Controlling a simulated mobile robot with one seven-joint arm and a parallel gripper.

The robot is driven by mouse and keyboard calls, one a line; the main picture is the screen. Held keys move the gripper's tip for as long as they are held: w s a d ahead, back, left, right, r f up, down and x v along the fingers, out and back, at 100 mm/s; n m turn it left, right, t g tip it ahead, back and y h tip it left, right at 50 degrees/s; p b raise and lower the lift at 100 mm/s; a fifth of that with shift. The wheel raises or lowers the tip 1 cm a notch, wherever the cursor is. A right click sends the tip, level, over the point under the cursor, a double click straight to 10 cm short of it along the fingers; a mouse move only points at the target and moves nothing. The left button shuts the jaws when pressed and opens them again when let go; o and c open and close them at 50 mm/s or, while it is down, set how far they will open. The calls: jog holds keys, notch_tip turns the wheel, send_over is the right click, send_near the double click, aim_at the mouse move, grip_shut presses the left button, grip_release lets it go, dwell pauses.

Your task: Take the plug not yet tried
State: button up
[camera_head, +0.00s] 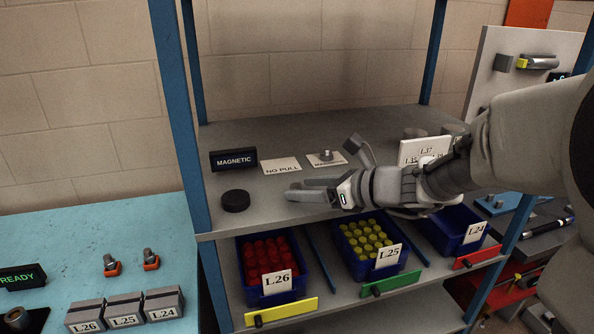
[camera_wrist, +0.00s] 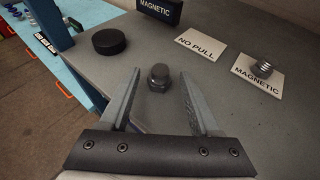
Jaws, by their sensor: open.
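A grey metal plug (camera_wrist: 159,78) with a hex collar stands upright on the grey shelf in the wrist view. My gripper (camera_wrist: 161,75) is open, with one finger on each side of this plug in the picture; I see no contact. In the head view my gripper (camera_head: 292,191) is low over the shelf's front part, and this plug is hidden there. A second, threaded plug (camera_wrist: 263,68) lies on a white card marked MAGNETIC (camera_wrist: 257,77); it also shows in the head view (camera_head: 326,155). The NO PULL card (camera_wrist: 201,43) is bare.
A black disc (camera_head: 235,201) lies left of my gripper, before a black MAGNETIC sign (camera_head: 233,159). A blue post (camera_head: 180,115) bounds the shelf at left. Labelled bins with red caps (camera_head: 268,262) and yellow caps (camera_head: 366,235) sit below. A white L37 sign (camera_head: 425,150) stands behind my wrist.

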aim_at(296, 185)
jog(key=shift+x, duration=1.55)
jog(key=shift+d, duration=0.1)
grip_shut()
